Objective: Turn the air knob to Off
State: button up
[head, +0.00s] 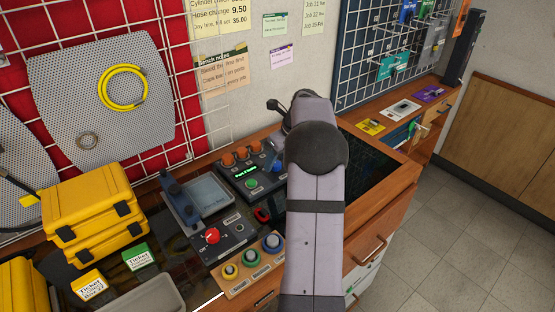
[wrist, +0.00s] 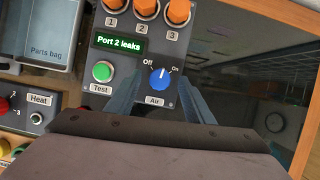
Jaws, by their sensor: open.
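The blue air knob (wrist: 160,79) sits on a dark grey panel (wrist: 125,72), with "Off" at its upper left and "On" at its upper right. Its pale pointer mark looks roughly upward between the two labels; I cannot tell the exact setting. My gripper (wrist: 159,88) is open, with one finger to the left and one to the right of the knob. I cannot tell whether either finger touches it. In the head view the knob (head: 277,166) is partly hidden by my arm, and my gripper is hidden too.
A dark glossy surface (wrist: 250,75) lies right.

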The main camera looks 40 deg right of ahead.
jog(key=shift+w+f, duration=0.1)
jog(key=shift+f, duration=0.2)
jog(key=c, duration=1)
jog(key=shift+c, duration=0.2)
